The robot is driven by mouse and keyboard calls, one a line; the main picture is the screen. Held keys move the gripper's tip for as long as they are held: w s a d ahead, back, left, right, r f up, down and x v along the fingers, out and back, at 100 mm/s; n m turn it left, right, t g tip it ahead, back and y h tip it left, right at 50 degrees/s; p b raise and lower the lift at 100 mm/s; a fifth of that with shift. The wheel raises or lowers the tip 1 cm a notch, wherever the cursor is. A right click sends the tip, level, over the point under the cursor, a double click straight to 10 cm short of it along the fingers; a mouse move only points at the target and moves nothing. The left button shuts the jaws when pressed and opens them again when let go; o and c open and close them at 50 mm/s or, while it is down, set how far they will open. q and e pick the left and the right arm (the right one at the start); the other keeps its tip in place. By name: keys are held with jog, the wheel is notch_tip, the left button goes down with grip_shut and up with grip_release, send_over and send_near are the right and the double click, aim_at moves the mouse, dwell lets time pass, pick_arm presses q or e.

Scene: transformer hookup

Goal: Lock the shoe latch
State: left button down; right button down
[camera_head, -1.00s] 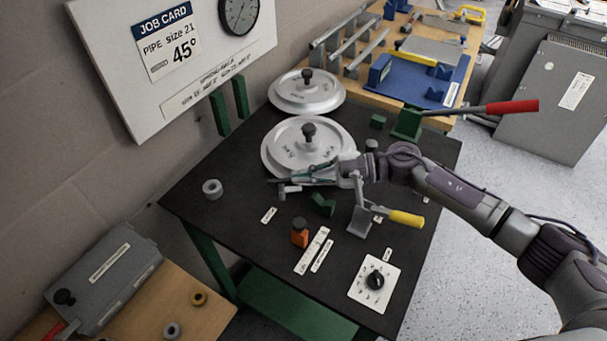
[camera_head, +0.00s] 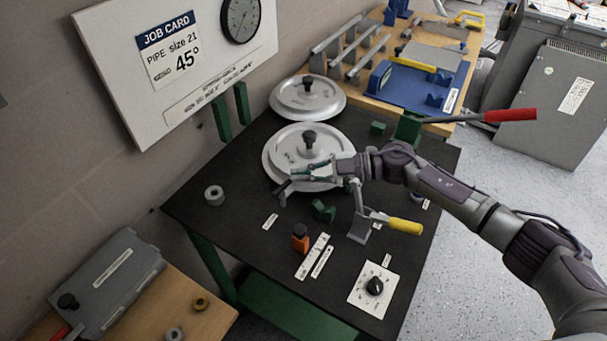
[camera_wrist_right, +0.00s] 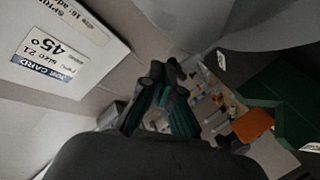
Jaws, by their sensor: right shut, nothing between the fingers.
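The latch with a yellow handle (camera_head: 404,226) and grey metal bracket (camera_head: 360,229) stands on the right of the black bench; I take it for the shoe latch. Its handle points right, and its upper part is partly hidden by my right wrist. My right gripper (camera_head: 290,174) is shut and empty, over the front of the near silver disc (camera_head: 276,155), left of the bracket. A small grey piece (camera_head: 282,190) shows by the fingertips; I cannot tell whether they touch. The right wrist view shows the fingers (camera_wrist_right: 163,82) close together. My left gripper is out of view.
A green block (camera_head: 323,211), an orange block (camera_head: 300,241) and a dial plate (camera_head: 375,287) are on the bench (camera_head: 225,232). A red-handled lever (camera_head: 510,115) reaches out at the back right. A grey ring (camera_head: 214,195) lies left, with bare bench around it.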

jog(key=v, duration=1.2)
jog(key=shift+w, duration=0.1)
